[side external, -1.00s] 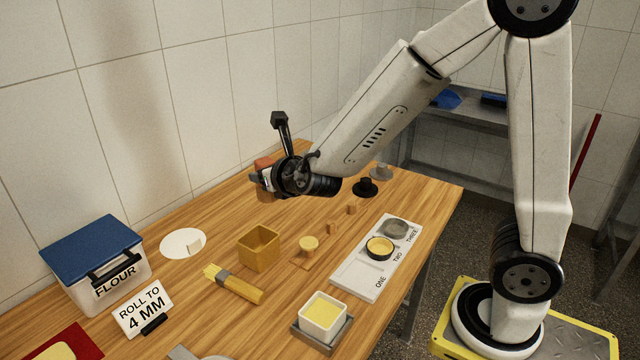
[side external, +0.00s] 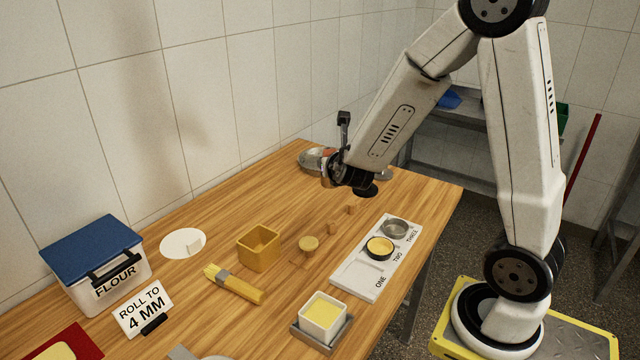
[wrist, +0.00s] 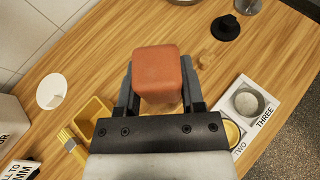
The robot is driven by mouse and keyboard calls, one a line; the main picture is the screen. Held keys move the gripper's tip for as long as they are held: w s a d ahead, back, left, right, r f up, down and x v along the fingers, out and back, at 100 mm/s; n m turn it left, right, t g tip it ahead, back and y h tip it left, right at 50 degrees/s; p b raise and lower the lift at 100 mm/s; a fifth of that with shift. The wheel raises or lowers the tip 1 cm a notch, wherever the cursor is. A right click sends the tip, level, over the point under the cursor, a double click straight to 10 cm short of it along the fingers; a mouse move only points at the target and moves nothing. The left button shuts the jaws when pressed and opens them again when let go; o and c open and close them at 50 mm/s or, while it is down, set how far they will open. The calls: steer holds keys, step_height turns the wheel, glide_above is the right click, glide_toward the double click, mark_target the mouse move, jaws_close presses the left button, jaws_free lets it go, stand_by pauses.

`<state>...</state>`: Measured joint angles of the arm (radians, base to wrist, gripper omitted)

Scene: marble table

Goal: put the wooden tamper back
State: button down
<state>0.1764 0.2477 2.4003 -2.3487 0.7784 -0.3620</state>
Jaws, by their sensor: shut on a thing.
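My gripper (side external: 330,172) is shut on a reddish-brown block (wrist: 158,65) with rounded corners; the fingers clasp its two sides in the wrist view. In the side view the block is small and mostly hidden by the gripper, held above the far part of the table. I cannot tell surely whether this block is the wooden tamper. A small wooden piece with a round, pale top (side external: 309,244) stands mid-table, apart from the gripper. Two small wooden blocks stand behind it, the nearer (side external: 332,228) and the farther (side external: 351,209).
A black knobbed disc (wrist: 225,27) and a metal bowl (side external: 314,160) are near the gripper. A white numbered board (side external: 352,280) holds round tins. A yellow square box (side external: 259,248), a brush (side external: 234,284), a white disc (side external: 183,243) and a flour tub (side external: 95,262) stand nearer.

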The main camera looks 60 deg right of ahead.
steer(key=s+d+f+m+g+h, duration=0.2)
steer(key=s+d+m+g, duration=0.2)
steer(key=s+d, duration=0.5)
steer(key=s+d+f+m+g+h, duration=0.2)
steer(key=s+d+m+g, duration=0.3)
steer(key=s+d, duration=0.5)
steer(key=s+f, duration=0.1)
steer(key=s, duration=0.2)
steer(key=shift+f+g, duration=0.3)
steer(key=shift+g, duration=0.1)
steer(key=shift+w, duration=0.1)
steer(key=shift+w+d+f, duration=1.4)
steer(key=shift+d+f, duration=0.05)
steer(key=shift+d, duration=0.2)
steer(key=shift+w+d+f, duration=1.35)
steer(key=shift+d+f, duration=0.1)
steer(key=shift+d, duration=0.2)
steer(key=shift+w+d+f, duration=1.4)
steer(key=shift+d+f, duration=0.05)
steer(key=shift+d, duration=0.2)
steer(key=shift+w+d+f, duration=0.35)
steer(key=shift+d+f, duration=0.1)
steer(key=shift+f, duration=1.5)
